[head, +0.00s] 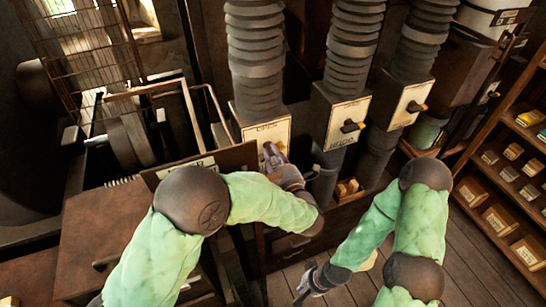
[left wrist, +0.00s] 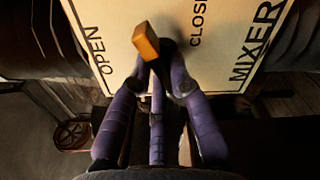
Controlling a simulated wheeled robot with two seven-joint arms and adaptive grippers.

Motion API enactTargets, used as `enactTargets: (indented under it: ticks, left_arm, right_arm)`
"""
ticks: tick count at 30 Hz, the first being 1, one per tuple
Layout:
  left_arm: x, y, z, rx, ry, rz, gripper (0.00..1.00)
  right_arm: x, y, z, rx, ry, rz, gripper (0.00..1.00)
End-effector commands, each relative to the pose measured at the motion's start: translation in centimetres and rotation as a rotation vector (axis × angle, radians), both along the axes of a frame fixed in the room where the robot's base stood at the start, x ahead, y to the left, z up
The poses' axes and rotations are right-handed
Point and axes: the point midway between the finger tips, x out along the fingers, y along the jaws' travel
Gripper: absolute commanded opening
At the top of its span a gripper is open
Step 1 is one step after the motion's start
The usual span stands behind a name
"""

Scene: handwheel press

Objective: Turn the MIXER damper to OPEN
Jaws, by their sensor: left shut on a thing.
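The MIXER damper plate (left wrist: 220,30) fills the top of the left wrist view, with OPEN at its left, CLOSED at upper right and MIXER at far right. The damper handle has an orange tip (left wrist: 146,40), which lies between the words OPEN and CLOSED. My left gripper (left wrist: 160,70) has purple fingers, shut on the handle just below that tip. In the head view my left gripper (head: 272,155) is at the plate (head: 278,131) on the leftmost ribbed duct and hides its handle. My right gripper (head: 305,283) hangs low over the floor, away from the dampers; its jaws are too small to read.
Two more damper plates with orange-tipped handles, a middle one (head: 347,112) and a right one (head: 406,103), stand to the right. A wooden shelf (head: 490,160) with small boxes lines the far right. Plank floor (head: 455,240) is clear between.

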Motion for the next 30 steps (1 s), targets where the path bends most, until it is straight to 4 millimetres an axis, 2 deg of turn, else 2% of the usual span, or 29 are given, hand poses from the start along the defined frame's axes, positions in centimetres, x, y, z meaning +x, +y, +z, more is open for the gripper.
enactTargets:
  ticks: [30]
  left_arm:
    - [-0.2,0.2,-0.8,-0.86,-0.354,0.0,0.0]
  right_arm:
    - [0.0,0.0,-8.2,0.0,0.0,0.0,0.0]
